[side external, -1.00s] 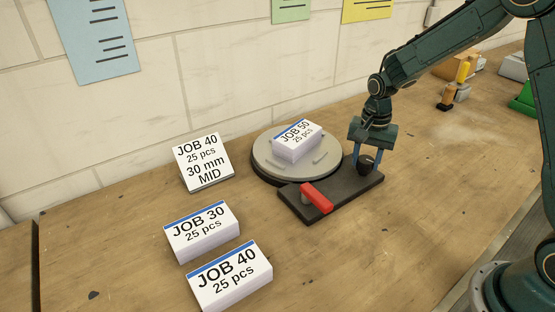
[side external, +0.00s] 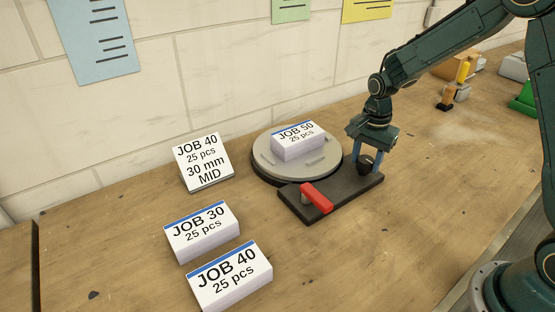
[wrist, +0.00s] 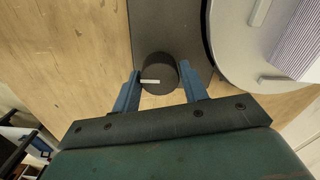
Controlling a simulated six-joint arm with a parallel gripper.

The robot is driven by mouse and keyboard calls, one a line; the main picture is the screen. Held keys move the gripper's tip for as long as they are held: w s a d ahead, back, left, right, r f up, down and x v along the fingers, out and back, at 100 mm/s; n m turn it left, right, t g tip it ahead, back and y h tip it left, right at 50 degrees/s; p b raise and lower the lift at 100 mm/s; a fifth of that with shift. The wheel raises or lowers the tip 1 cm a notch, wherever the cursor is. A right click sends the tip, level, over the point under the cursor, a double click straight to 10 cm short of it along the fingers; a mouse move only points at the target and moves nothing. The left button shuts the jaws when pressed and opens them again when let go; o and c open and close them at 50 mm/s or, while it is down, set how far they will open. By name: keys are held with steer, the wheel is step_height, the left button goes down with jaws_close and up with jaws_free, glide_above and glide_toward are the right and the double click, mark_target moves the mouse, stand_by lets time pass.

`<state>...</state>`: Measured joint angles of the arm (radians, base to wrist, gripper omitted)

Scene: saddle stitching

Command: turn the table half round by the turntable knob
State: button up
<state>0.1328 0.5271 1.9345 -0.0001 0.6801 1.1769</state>
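The black turntable knob (side external: 366,168) stands at the right end of a dark base plate (side external: 345,192). My gripper (side external: 368,160) points down with its blue fingers on both sides of the knob, shut on it. In the wrist view the knob (wrist: 158,70) shows a white pointer mark and sits between the fingertips (wrist: 160,83). The round grey turntable (side external: 263,160) is beside the plate, with low raised bars on top. A block labelled JOB 50 (side external: 299,145) lies on it. The turntable's edge (wrist: 232,50) also shows in the wrist view.
A red lever (side external: 317,197) is at the plate's left end. Blocks labelled JOB 30 (side external: 203,235) and JOB 40 (side external: 232,282) lie at the front left. A JOB 40 card (side external: 202,162) leans behind them.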

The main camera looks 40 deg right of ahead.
mark_target(367, 159)
steer(key=shift+o, duration=1.3)
step_height(367, 159, up, 14)
